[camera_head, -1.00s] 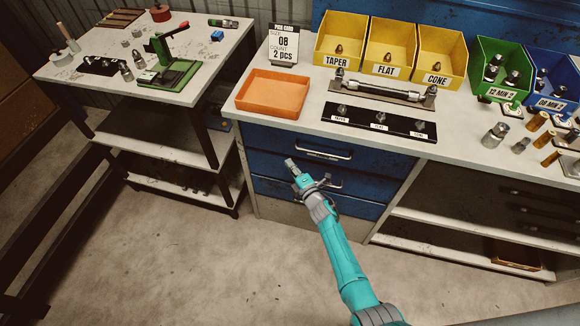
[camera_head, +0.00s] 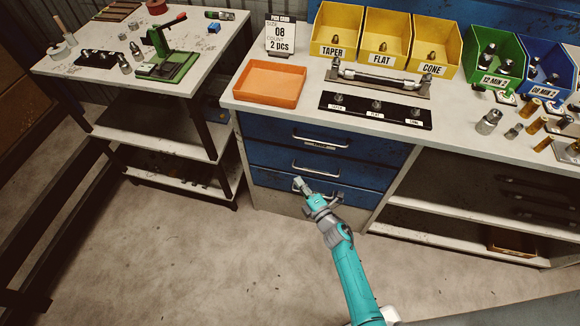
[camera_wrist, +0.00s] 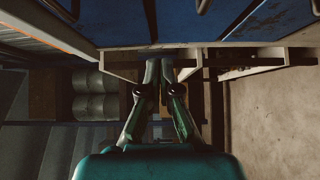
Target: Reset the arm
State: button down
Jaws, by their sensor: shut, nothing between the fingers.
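My teal arm reaches up from the bottom of the head view. My gripper (camera_head: 301,184) is in front of the blue drawers (camera_head: 322,160), below the workbench top, and looks empty. In the wrist view my gripper (camera_wrist: 166,68) has its two fingertips close together, with nothing between them. I cannot tell from the head view how far the fingertips are from the drawer fronts.
The workbench (camera_head: 240,106) carries an orange tray (camera_head: 270,84), yellow bins (camera_head: 384,38), a green bin (camera_head: 497,58) and a blue bin (camera_head: 548,72). A side table (camera_head: 100,42) at left holds a green press (camera_head: 168,66). The floor (camera_head: 200,260) in front is clear.

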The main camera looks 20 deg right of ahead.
jog(key=shift+s, duration=0.15)
jog(key=s+a+r+m+h, duration=0.1)
jog(key=s+r+m, duration=0.15)
jog(key=s, duration=0.55)
jog(key=s+a+r+m, duration=0.15)
jog(key=s+m, duration=0.25)
jog(key=s, duration=0.5)
jog(key=s+a+r+m+h, duration=0.1)
jog(key=s+a+m, duration=0.15)
jog(key=s, duration=0.55)
jog(key=s+r+m+g, duration=0.3)
jog(key=s+r+m, duration=0.7)
jog(key=s+r, duration=0.8)
jog(key=shift+s+d+m+h, duration=0.25)
jog(key=shift+s+m+h, duration=0.15)
jog(key=shift+s, duration=0.2)
jog(key=shift+r, duration=0.1)
